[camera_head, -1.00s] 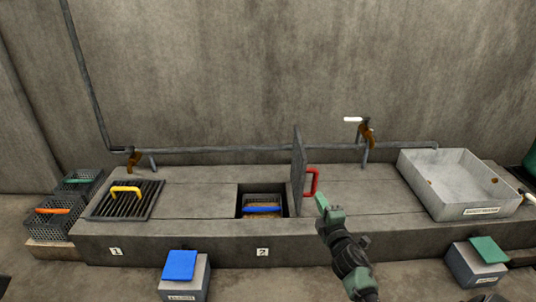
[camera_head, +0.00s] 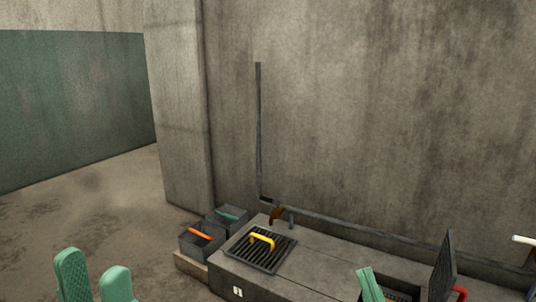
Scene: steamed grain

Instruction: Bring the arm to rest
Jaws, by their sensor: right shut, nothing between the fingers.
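My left gripper (camera_head: 93,262) is at the bottom left corner, in front of bare floor. Its two green fingers stand apart with nothing between them. My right gripper (camera_head: 366,274) is at the bottom edge, right of the middle, over the front of the concrete counter. Its green fingers are together and hold nothing. The rest of both arms is outside the view.
The concrete counter (camera_head: 330,252) carries a black grate with a yellow handle (camera_head: 262,240). A raised lid (camera_head: 442,264) with a red handle stands at right. Baskets with orange (camera_head: 200,234) and green (camera_head: 227,215) handles sit at its left end. The floor at left is clear.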

